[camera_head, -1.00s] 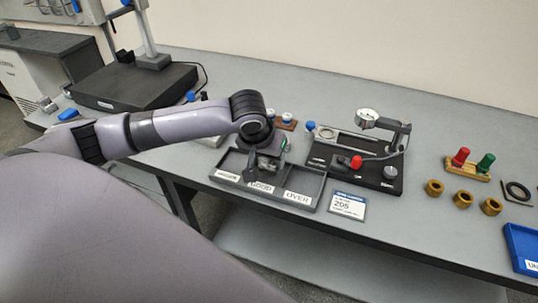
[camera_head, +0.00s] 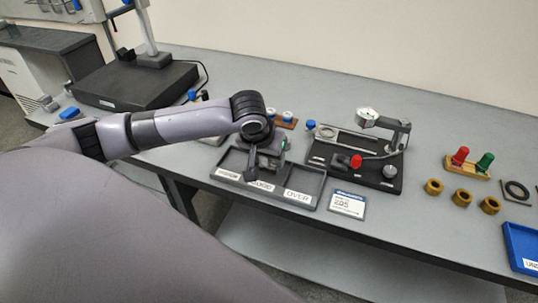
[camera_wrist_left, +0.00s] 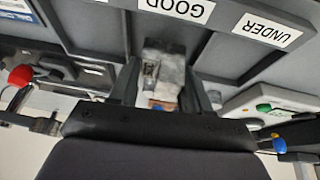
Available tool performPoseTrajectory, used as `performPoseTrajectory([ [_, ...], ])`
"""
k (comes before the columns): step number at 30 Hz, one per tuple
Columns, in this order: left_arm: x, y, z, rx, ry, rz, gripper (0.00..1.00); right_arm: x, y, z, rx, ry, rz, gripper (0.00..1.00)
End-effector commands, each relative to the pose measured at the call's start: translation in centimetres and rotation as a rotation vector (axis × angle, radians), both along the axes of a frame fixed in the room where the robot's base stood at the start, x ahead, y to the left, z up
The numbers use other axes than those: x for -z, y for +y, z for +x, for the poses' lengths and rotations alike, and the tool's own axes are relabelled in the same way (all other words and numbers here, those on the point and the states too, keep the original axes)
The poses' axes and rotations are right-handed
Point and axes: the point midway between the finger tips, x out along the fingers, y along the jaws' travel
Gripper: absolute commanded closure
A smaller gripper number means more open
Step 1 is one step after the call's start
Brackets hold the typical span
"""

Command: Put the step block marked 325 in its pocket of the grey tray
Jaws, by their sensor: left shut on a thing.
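The grey tray (camera_head: 304,182) lies near the front edge of the bench, with sections labelled UNDER, GOOD and OVER. My left gripper (camera_head: 258,172) is over the tray, around its GOOD section. In the left wrist view, the gripper (camera_wrist_left: 163,88) is shut on a small metallic step block (camera_wrist_left: 163,72). The tray (camera_wrist_left: 220,55) shows there beyond the block, with the GOOD and UNDER labels. The block's marking cannot be read. Whether it touches the tray floor cannot be told. My right gripper is not in view.
A black gauge stand (camera_head: 375,180) with a dial and a red knob stands right of the tray. A card (camera_head: 347,204) lies in front of it. Brass rings (camera_head: 462,198) and a blue bin (camera_head: 522,245) are farther right. Free bench lies between.

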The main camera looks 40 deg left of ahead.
Motion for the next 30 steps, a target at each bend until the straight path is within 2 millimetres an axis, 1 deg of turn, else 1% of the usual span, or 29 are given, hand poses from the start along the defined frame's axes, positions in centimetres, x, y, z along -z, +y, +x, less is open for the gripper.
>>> performPoseTrajectory([
  [30,1.2,0.0,0.0,0.000,0.000,-0.001,0.89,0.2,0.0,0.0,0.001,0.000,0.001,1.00],
])
